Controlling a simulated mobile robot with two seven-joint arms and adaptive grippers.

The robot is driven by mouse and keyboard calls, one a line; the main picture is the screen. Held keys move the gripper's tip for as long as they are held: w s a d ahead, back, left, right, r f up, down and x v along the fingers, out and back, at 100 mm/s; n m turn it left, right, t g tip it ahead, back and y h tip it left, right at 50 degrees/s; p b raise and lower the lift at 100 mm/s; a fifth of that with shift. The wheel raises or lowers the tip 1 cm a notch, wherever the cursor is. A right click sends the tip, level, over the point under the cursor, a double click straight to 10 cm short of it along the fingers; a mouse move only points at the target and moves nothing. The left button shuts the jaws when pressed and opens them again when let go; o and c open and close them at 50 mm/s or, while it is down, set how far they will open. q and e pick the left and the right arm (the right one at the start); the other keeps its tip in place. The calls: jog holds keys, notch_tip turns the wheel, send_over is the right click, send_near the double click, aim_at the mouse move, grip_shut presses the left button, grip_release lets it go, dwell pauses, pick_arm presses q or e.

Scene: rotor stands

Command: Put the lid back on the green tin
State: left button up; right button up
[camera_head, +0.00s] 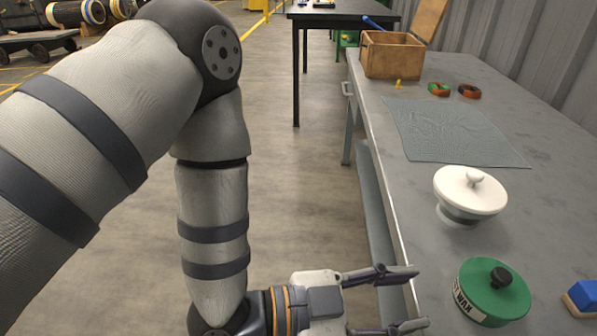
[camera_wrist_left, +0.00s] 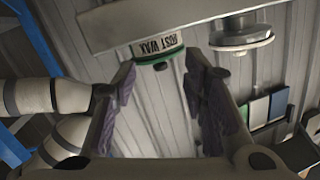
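The green tin (camera_head: 476,310) stands near the front edge of the grey bench, its white label reading "WAX". A green lid (camera_head: 488,283) with a black knob sits on top of it; I cannot tell whether it is fully pressed down. In the left wrist view, which is upside down, the tin's label (camera_wrist_left: 157,44) reads "RUST WAX" and the green rim and knob show between my fingers. My left gripper (camera_head: 422,297) is open and empty, left of the tin, fingers pointing towards it and apart from it. My right gripper is not in view.
A white lidded pot (camera_head: 470,194) stands just behind the tin. A blue block on wood (camera_head: 582,297) lies to the right. Farther back are a grey mat (camera_head: 455,135), two small rings (camera_head: 469,91) and an open wooden box (camera_head: 392,58).

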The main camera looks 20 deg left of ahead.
pick_arm(q)
jog(key=s+a+f+n+g+y, duration=0.35)
jog(key=s+a+f+y, duration=0.2)
jog(key=s+f, duration=0.4)
jog(key=s+a+f+n+g+y, duration=0.3)
jog(key=s+a+f+n+y, duration=0.25)
jog(key=f, duration=0.75)
jog(key=s+a+f+n+g+y, duration=0.15)
jog(key=s+a+n+g, duration=0.35)
jog(key=s, duration=0.7)
jog(key=s+a+n+g+y, duration=0.1)
jog(key=s+a+g+y, duration=0.15)
jog(key=s+a, duration=0.7)
jog(key=w+d+r+t+h+p, duration=0.1)
jog(key=w+d+r+t+p, duration=0.1)
jog(key=w+r+p, duration=0.4)
notch_tip(320, 180, up, 4)
jog(key=p, duration=0.3)
jog(key=shift+w+d+t, duration=0.15)
jog(key=shift+w+t, duration=0.2)
jog(key=shift+t, duration=0.05)
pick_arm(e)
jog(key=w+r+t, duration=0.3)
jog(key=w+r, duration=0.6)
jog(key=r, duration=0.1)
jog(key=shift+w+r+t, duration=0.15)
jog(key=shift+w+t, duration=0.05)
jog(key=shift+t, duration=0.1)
